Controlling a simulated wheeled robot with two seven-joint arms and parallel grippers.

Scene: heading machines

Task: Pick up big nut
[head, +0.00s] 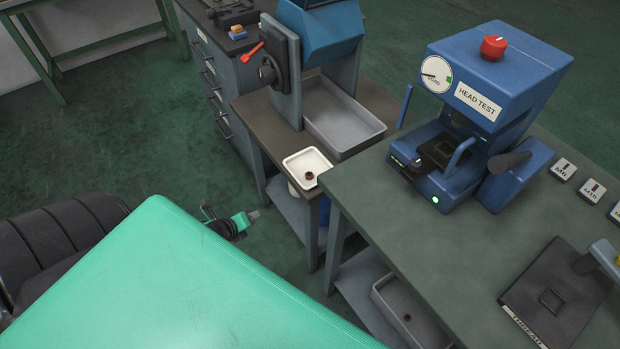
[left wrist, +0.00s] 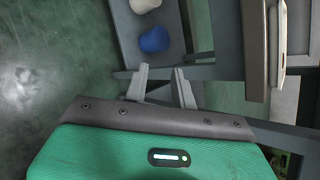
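A small brown nut (head: 309,175) lies in a white tray (head: 290,164) on the near corner of the brown table. Another small brown nut (head: 406,317) lies in a grey bin on a low shelf under the green-topped bench. I cannot tell from size which one is the big nut. My left gripper (head: 251,216) is left of the table and below its top, apart from the white tray. In the left wrist view its two grey fingers (left wrist: 160,82) are apart with nothing between them. My right gripper is not in view.
The brown table (head: 262,115) carries a blue machine (head: 322,35) and a grey tray (head: 345,135). The green-topped bench (head: 400,225) with a blue head tester (head: 490,70) is at right. A blue round object (left wrist: 154,40) is on the lower shelf.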

